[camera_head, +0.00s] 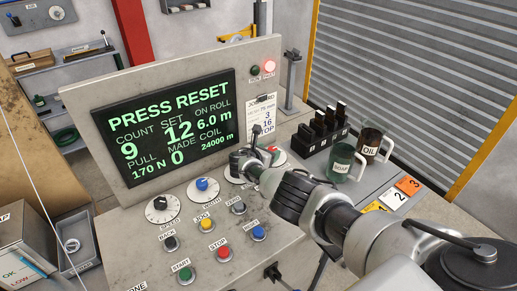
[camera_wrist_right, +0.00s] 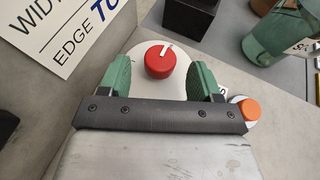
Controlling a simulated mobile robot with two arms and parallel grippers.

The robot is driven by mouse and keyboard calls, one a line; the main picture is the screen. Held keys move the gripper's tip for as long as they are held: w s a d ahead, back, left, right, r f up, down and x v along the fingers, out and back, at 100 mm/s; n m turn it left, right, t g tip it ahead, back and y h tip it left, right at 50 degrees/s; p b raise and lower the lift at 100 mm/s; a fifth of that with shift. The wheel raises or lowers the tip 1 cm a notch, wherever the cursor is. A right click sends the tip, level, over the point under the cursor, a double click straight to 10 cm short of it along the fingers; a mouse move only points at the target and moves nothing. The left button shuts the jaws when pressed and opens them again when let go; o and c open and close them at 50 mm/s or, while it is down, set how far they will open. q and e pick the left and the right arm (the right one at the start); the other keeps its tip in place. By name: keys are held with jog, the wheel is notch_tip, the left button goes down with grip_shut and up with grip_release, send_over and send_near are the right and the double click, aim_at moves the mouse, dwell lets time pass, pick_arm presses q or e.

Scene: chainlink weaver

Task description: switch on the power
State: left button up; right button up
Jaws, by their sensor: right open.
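In the right wrist view, a red rotary knob (camera_wrist_right: 160,61) with a white pointer line sits on a round white plate. Its pointer slants up and right. My right gripper (camera_wrist_right: 162,80) is open, with one green fingertip on each side of the knob and gaps between. In the head view, my right gripper (camera_head: 252,158) is over the right end of the console and partly hides the red knob (camera_head: 273,149). The screen (camera_head: 170,125) is lit and reads PRESS RESET. My left gripper is not in view.
An orange button (camera_wrist_right: 250,109) is just right of my right gripper. Blue (camera_head: 201,184) and black (camera_head: 160,203) knobs and several push buttons, including blue RESET (camera_head: 258,233), are on the console. A green soap mug (camera_head: 345,160) and an oil mug (camera_head: 371,145) stand to the right.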

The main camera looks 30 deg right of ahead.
jog(key=p+v, duration=0.1)
jog(key=v, duration=0.1)
jog(key=p+v, duration=0.2)
jog(key=shift+s+a+r, duration=0.2)
jog(key=shift+a+r, duration=0.05)
jog(key=shift+r, duration=0.15)
jog(key=shift+s+a+f, duration=0.1)
jog(key=shift+s+a, duration=0.05)
jog(key=shift+a, duration=0.15)
jog(key=shift+s+a+r+p, duration=0.25)
jog(key=shift+s+a+p, duration=0.05)
jog(key=shift+a, duration=0.35)
jog(key=shift+a, duration=0.1)
